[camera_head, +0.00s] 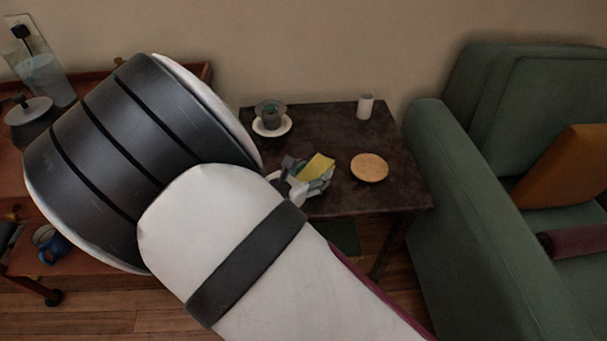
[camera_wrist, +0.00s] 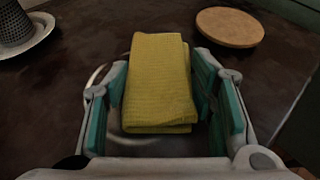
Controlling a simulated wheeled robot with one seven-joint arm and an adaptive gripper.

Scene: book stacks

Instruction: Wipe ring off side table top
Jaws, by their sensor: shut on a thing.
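The dark side table (camera_head: 325,125) stands against the wall; its top fills most of the wrist view (camera_wrist: 50,110). My gripper (camera_head: 303,180) is low over the table's front part. In the wrist view my gripper (camera_wrist: 162,85) is shut on a folded yellow cloth (camera_wrist: 160,70), which lies between its teal finger pads. The cloth also shows in the head view (camera_head: 320,164). A pale ring (camera_wrist: 97,76) on the tabletop shows as an arc left of the cloth; the cloth and gripper hide much of it. I cannot tell whether the cloth touches the table.
A round wooden coaster (camera_head: 369,167) lies right of the cloth. A dark cup (camera_head: 270,112) on a white saucer (camera_head: 272,128) stands at back left, and a small white cup (camera_head: 366,106) at back right. A green armchair (camera_head: 450,200) flanks the table's right side. A reddish-brown shelf (camera_head: 90,290) is at left.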

